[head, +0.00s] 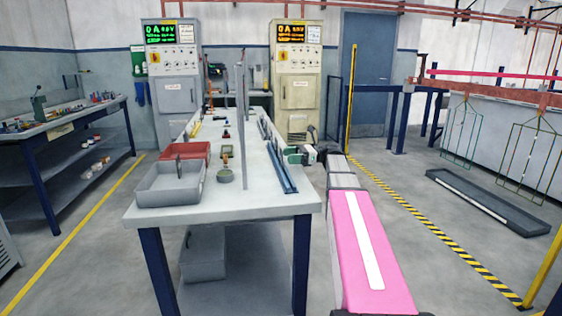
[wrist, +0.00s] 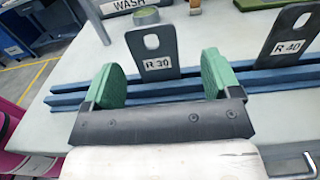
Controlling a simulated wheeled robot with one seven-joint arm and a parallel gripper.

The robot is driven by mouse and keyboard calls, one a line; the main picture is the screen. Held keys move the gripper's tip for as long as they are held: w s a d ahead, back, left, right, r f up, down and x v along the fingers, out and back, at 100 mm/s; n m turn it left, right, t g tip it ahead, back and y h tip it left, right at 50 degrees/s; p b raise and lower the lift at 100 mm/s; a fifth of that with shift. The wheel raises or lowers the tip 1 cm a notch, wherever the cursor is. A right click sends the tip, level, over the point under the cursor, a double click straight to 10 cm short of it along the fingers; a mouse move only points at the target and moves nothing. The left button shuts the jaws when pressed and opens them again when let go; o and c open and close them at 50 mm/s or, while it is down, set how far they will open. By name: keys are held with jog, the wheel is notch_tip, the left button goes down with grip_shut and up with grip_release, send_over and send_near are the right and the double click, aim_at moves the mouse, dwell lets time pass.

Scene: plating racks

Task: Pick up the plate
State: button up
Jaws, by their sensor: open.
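Two dark grey plates, each with an oblong hole, stand on the blue rails (wrist: 70,101) in the wrist view. One plate (wrist: 168,38) is labelled R 30, the other plate (wrist: 286,28) R 40. My gripper (wrist: 163,78) is open, its green fingers on either side of the R 30 plate's lower part in the picture. In the head view my gripper (head: 297,156) is at the right edge of the table, beside the blue rails (head: 280,165). The plates are hard to make out there.
A grey tray (head: 170,196) and a red bin (head: 200,150) stand on the table's left (head: 230,203). A tall thin grey upright (head: 241,120) rises mid-table. A round green pot (head: 225,176) and a WASH label (wrist: 122,5) lie beyond the rails. A hex key (wrist: 308,165) lies near.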

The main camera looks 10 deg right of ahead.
aim_at(282, 159)
jog(key=a, duration=0.5)
jog(key=shift+s+a+f, duration=0.15)
jog(key=shift+s+a, duration=0.1)
jog(key=shift+a, duration=0.05)
jog(key=c, duration=1.4)
